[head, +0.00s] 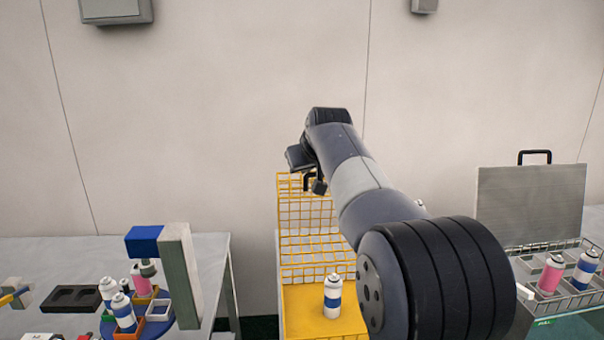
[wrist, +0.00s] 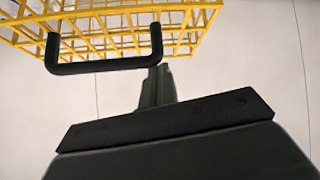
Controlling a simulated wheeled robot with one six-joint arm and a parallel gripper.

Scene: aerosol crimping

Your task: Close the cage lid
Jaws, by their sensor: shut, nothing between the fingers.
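The yellow mesh cage lid (head: 301,212) stands open and upright at the back of the yellow cage (head: 303,312). Its black handle (head: 306,181) is at the top edge. In the wrist view the lid mesh (wrist: 120,22) fills the top, with the U-shaped handle (wrist: 105,64) below it. My gripper (head: 319,186) is at the top of the lid, by the handle. In the wrist view its fingers (wrist: 157,72) are shut and empty, with the tips close to the right end of the handle. I cannot tell whether they touch it. My arm hides the cage's right side.
A white and blue can (head: 332,297) stands on the cage's yellow floor. The left table (head: 205,255) holds a blue-topped fixture (head: 180,265) and several cans. At right a wire crate (head: 577,300) holds cans beside an upright grey panel (head: 530,205).

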